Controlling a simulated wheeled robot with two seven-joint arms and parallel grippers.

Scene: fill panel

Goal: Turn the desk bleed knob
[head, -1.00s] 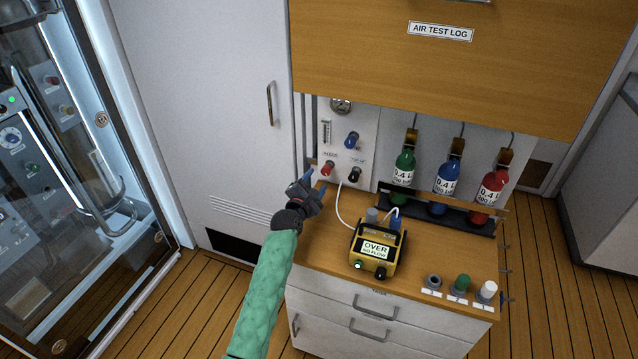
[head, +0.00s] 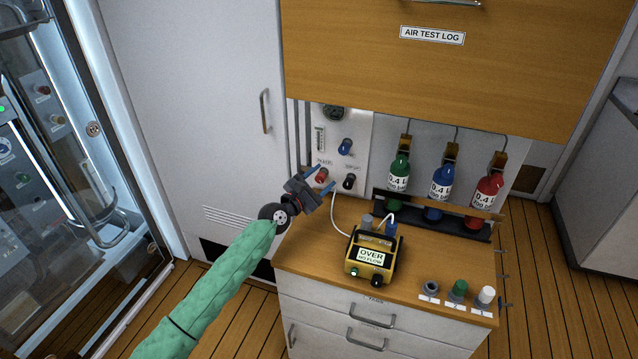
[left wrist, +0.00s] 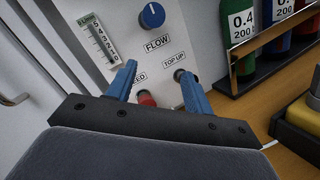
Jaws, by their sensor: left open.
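The bleed knob is red (head: 321,175) and sits low on the white panel (head: 330,117), its label partly covered. In the left wrist view the red knob (left wrist: 147,99) shows between my finger bases, beside a label of which "EED" is readable. My left gripper (head: 323,176) is open and empty, its blue fingers reaching toward the panel around the red knob in the picture. I cannot tell whether they touch it. In the left wrist view the right fingertip overlaps the edge of the black TOP UP knob (left wrist: 180,75).
A blue FLOW knob (head: 345,146) is above, and the black knob (head: 349,181) is close on the right. A yellow meter (head: 371,256) reading "OVER" stands on the wooden desk top (head: 415,262). Green (head: 398,175), blue (head: 440,184) and red (head: 487,193) bottles stand in a rack.

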